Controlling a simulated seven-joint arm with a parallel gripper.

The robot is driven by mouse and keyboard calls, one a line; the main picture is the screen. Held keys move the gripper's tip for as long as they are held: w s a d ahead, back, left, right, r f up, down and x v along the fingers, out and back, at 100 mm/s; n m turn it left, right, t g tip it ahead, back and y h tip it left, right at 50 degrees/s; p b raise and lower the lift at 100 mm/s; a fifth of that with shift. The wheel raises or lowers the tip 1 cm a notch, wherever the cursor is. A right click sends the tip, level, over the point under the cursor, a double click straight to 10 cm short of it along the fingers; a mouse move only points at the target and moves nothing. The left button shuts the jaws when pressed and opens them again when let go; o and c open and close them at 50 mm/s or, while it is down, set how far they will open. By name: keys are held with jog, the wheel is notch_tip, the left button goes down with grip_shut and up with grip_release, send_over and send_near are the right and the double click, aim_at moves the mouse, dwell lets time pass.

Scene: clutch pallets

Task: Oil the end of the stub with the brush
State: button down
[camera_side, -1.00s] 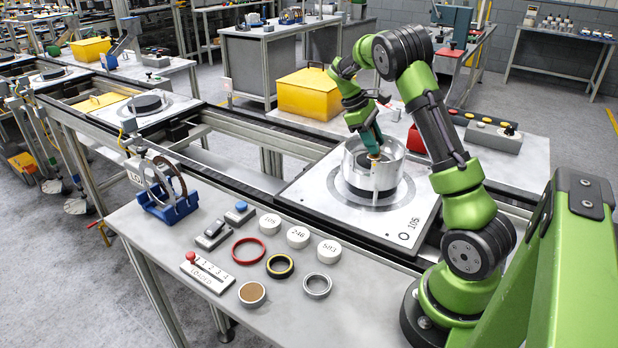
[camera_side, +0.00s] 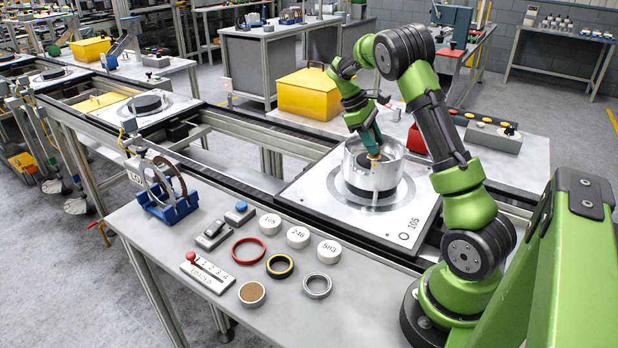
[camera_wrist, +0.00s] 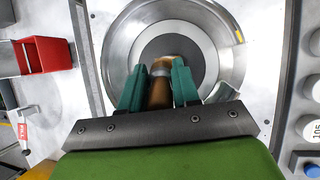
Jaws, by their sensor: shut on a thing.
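My gripper (camera_wrist: 160,90) is shut on the brush (camera_wrist: 161,82), a brown wooden handle with a pale metal band, seen between the teal fingers in the wrist view. In the side view my gripper (camera_side: 372,145) points down into the open top of the shiny metal drum (camera_side: 402,168). The drum stands on the pallet plate (camera_side: 322,203) marked 105. The brush's lower end is over the dark round centre (camera_wrist: 203,55) inside the drum. The stub's end and the bristles are hidden by the brush and fingers, so I cannot tell whether they touch.
On the front bench are a brown-filled round pot (camera_side: 252,293), a red ring (camera_side: 248,251), a black-yellow ring (camera_side: 280,266), a grey ring (camera_side: 317,286), white numbered caps (camera_side: 298,237) and a blue ring stand (camera_side: 170,208). A red bin (camera_wrist: 43,55) and a button box (camera_side: 493,137) are behind the drum.

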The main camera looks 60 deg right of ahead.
jog(key=shift+a, duration=0.85)
jog(key=shift+d, duration=1)
jog(key=shift+a+r, duration=0.1)
jog(key=shift+a, duration=1)
jog(key=shift+r, duration=2.95)
jog(key=shift+r, duration=0.15)
jog(key=shift+r, duration=1.35)
